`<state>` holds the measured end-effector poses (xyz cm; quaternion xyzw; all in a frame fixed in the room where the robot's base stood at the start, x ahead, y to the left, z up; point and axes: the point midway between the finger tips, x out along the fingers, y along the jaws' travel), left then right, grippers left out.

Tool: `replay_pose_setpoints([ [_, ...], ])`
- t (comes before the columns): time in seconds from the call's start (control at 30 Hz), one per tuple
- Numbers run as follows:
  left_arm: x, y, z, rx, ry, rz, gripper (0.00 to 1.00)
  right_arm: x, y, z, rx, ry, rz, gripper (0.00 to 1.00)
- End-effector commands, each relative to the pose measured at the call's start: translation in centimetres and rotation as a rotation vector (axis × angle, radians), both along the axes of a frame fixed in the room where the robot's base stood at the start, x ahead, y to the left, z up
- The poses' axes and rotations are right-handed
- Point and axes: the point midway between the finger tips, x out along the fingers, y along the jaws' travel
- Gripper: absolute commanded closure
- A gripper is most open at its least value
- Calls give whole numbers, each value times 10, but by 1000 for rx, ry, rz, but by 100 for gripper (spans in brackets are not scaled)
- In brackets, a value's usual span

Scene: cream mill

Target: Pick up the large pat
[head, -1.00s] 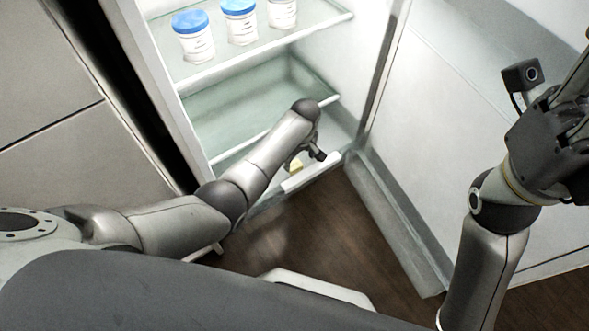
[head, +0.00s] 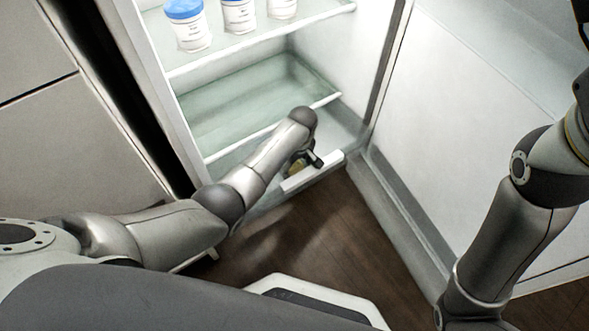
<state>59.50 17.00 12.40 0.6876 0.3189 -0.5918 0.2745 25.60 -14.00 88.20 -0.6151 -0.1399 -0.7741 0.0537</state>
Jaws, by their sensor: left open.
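A yellow pat (head: 296,168) sits low at the front of the open fridge, just behind the white sill. It is small in the head view and partly hidden by my left gripper. My left gripper (head: 311,160) is open and right beside or over the pat; I cannot tell whether the fingers touch it. No second pat shows. My right gripper is out of view; only its arm shows at the right edge.
The fridge's glass shelf (head: 235,120) is just above my left forearm. Blue-lidded tubs (head: 187,28) stand on the upper shelf. The open fridge door (head: 470,130) is at the right. The wooden floor (head: 315,235) in front is clear.

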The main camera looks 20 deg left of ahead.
Motion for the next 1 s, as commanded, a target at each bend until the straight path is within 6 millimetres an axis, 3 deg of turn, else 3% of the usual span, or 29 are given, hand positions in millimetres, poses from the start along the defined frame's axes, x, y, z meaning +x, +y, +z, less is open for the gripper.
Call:
replay_pose_setpoints([
  [0.23, 0, 0, 0, 0, 0, 0, 30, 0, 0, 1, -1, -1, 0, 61],
  [0.6, 0, 0, 0, 0, 0, 0, 78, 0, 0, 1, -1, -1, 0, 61],
  [1.0, 0, 0, 5, 0, 0, 0, 79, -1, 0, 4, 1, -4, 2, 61],
])
